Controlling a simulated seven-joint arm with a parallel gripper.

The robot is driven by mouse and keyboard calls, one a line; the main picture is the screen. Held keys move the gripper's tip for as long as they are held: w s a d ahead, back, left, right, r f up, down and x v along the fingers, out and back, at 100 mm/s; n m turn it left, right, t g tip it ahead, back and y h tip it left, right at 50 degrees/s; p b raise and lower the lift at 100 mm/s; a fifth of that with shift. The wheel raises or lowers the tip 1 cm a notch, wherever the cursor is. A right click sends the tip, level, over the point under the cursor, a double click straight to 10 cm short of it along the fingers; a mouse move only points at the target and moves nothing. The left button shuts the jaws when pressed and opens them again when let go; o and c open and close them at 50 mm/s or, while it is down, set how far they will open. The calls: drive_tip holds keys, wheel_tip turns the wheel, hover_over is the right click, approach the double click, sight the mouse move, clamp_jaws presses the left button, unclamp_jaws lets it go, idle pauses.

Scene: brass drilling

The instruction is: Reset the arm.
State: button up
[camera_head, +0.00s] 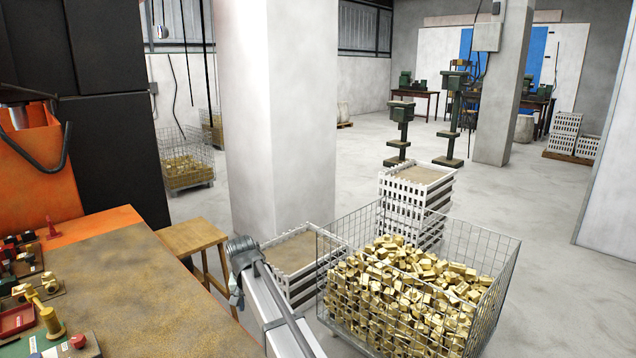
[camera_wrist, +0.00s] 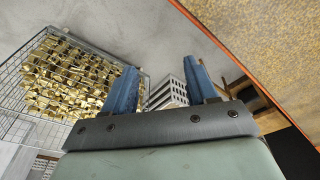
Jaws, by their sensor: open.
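My gripper (camera_wrist: 159,63) shows in the wrist view with its two blue fingers spread apart and nothing between them. It is over the gap between the wire basket of brass parts on the left and the workbench edge on the right. White crates show on the floor beyond the fingers. In the head view, a grey and white jointed piece at the lower middle may be my arm; I cannot make out the fingers there.
The wire basket (camera_head: 505,285) is full of brass parts (camera_head: 400,290). White crates (camera_head: 395,220) stand behind it. The workbench (camera_head: 150,295) holds red and green fixtures at its left. A wooden stool (camera_head: 190,237) and a pillar (camera_head: 270,120) stand behind. Open floor lies farther back.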

drive_tip(key=s+d+f+g, duration=0.1)
drive_tip(key=s+d+f, duration=0.4)
drive_tip(key=d+f, duration=0.4)
drive_tip(key=s+d+f+g+h, duration=0.15)
drive_tip(key=s+d+f, duration=0.45)
drive_tip(key=f, duration=0.6)
drive_tip(key=s+d+f+g+y, duration=0.1)
drive_tip(key=s+d+f, duration=0.3)
drive_tip(key=d+f, duration=0.55)
drive_tip(key=s+d+f+g, duration=0.1)
drive_tip(key=s+d+f, duration=0.3)
drive_tip(key=s, duration=0.7)
drive_tip(key=s+d+f+g, duration=0.2)
drive_tip(key=s+f, duration=0.4)
drive_tip(key=s, duration=0.6)
drive_tip(key=s+d+f+g, duration=0.2)
drive_tip(key=s+d+f, duration=0.3)
drive_tip(key=s, duration=0.6)
drive_tip(key=shift+s+d+f+m, duration=0.3)
drive_tip(key=shift+s+d+f, duration=0.05)
drive_tip(key=shift+s, duration=0.05)
